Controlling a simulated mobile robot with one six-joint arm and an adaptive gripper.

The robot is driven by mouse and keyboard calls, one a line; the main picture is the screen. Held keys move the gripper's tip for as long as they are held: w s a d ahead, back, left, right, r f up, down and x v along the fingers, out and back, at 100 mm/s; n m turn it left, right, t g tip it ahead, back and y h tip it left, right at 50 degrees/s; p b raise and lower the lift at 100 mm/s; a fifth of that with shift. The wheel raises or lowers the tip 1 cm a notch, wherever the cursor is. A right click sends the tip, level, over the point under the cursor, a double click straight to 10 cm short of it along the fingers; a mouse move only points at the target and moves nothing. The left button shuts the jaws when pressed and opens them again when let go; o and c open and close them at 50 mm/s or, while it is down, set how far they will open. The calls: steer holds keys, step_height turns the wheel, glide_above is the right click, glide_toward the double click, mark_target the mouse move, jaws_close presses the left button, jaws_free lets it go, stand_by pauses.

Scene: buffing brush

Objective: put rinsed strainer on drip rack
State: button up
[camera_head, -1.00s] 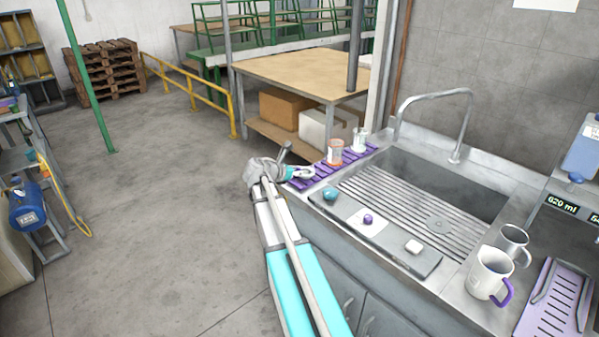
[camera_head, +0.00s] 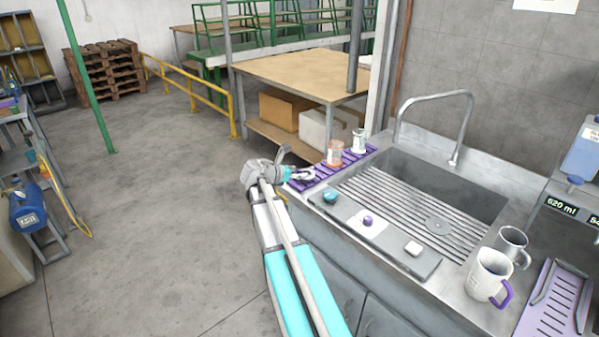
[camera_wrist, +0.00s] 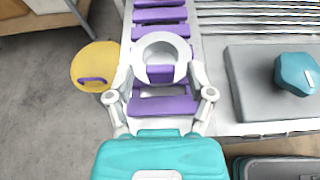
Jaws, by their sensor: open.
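A white ring-shaped piece, which looks like the strainer (camera_wrist: 143,57), lies over the purple slats of the drip rack (camera_wrist: 163,105) in the wrist view. My gripper (camera_wrist: 160,78) is open, with one finger on either side of the ring's near part. In the head view my gripper (camera_head: 297,174) is at the near left end of the drip rack (camera_head: 326,170), left of the sink, and partly hides the ring there.
The ledge beside the sink (camera_head: 420,190) holds a teal knob (camera_head: 330,195), a purple knob (camera_head: 368,221) and a white block (camera_head: 413,248). Mugs (camera_head: 488,275) stand at right.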

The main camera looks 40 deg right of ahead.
steer(key=p+v, duration=0.4)
steer(key=v, duration=0.7)
steer(key=shift+a+f, duration=0.1)
stand_by(0.4)
steer(key=s+a+f+m+y, duration=0.3)
steer(key=s+a+m+y, duration=0.1)
steer(key=a, duration=0.5)
steer(key=s+a+f+m+y, duration=0.4)
steer(key=s+a+m+y, duration=0.1)
steer(key=a+m, duration=0.3)
steer(key=s+a+f+m+g+y, duration=0.1)
steer(key=s+a+f+m+y, duration=0.3)
steer(key=a, duration=0.7)
steer(key=s+m, duration=0.2)
steer(key=shift+s+f+m, duration=0.2)
steer(key=shift+s+m, duration=0.05)
steer(key=shift+m, duration=0.15)
steer(key=shift+a, duration=0.1)
stand_by(0.5)
steer(key=shift+c, duration=0.8)
